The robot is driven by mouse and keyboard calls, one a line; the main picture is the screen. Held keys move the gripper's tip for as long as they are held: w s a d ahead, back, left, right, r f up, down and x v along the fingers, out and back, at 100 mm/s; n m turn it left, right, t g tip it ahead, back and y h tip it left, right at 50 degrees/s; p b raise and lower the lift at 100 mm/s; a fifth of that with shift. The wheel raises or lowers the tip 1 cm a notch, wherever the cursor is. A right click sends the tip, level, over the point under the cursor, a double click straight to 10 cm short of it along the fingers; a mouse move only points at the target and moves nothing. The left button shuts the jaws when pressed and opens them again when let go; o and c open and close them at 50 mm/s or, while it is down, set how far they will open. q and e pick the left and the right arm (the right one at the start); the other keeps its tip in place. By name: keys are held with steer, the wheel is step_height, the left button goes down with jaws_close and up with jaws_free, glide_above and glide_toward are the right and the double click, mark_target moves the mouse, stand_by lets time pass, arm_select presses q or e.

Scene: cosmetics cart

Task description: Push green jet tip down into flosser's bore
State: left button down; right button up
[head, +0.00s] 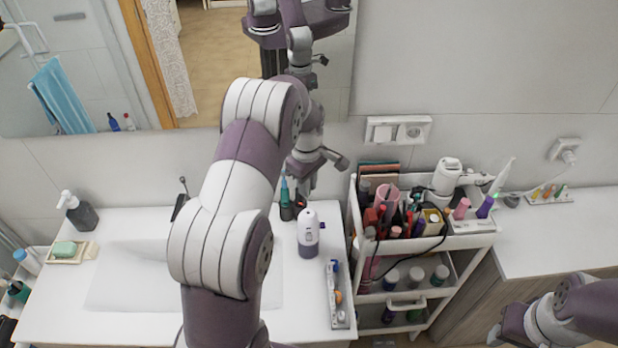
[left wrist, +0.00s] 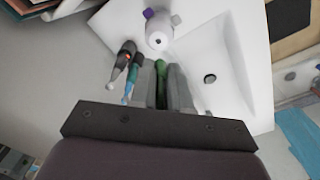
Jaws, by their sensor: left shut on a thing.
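The flosser (head: 308,234) is a white upright body with a purple base, standing on the white counter right of the sink. In the left wrist view the flosser (left wrist: 158,30) appears from above, with a small dark bore in its top. My left gripper (left wrist: 160,95) is shut on the green jet tip (left wrist: 160,70), which shows between its two grey fingers. The tip and the flosser are apart. In the head view my left gripper (head: 304,178) is above and behind the flosser; the tip is hard to make out there. My right gripper (head: 496,334) is partly visible at the lower right, jaws unclear.
A dark holder (left wrist: 127,55) with brushes stands beside the flosser. A narrow tray (head: 338,300) with small items lies at the counter's right front. A loaded cart (head: 470,240) stands to the right. The sink (head: 135,275) is left of the flosser.

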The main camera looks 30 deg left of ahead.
arm_select(q)
steer(key=shift+w, duration=0.1)
steer(key=shift+w+f, duration=0.15)
steer(key=shift+f, duration=0.2)
step_height(320, 180, down, 4)
steer(key=b, duration=0.3)
steer(key=shift+f, duration=0.25)
steer(key=shift+f+b, duration=0.3)
steer(key=shift+b, duration=0.05)
steer(key=shift+f, duration=0.2)
arm_select(e)
steer(key=f, duration=0.3)
steer(key=shift+w+a+f, duration=0.1)
steer(key=shift+w+f, duration=0.3)
arm_select(q)
steer(key=shift+r, duration=0.1)
arm_select(e)
steer(key=shift+s, duration=0.15)
arm_select(q)
steer(key=shift+w, duration=0.1)
arm_select(e)
steer(key=shift+r, duration=0.15)
arm_select(q)
steer(key=shift+f+b, duration=0.7)
steer(key=shift+f, duration=0.55)
arm_select(e)
steer(key=shift+f, duration=0.85)
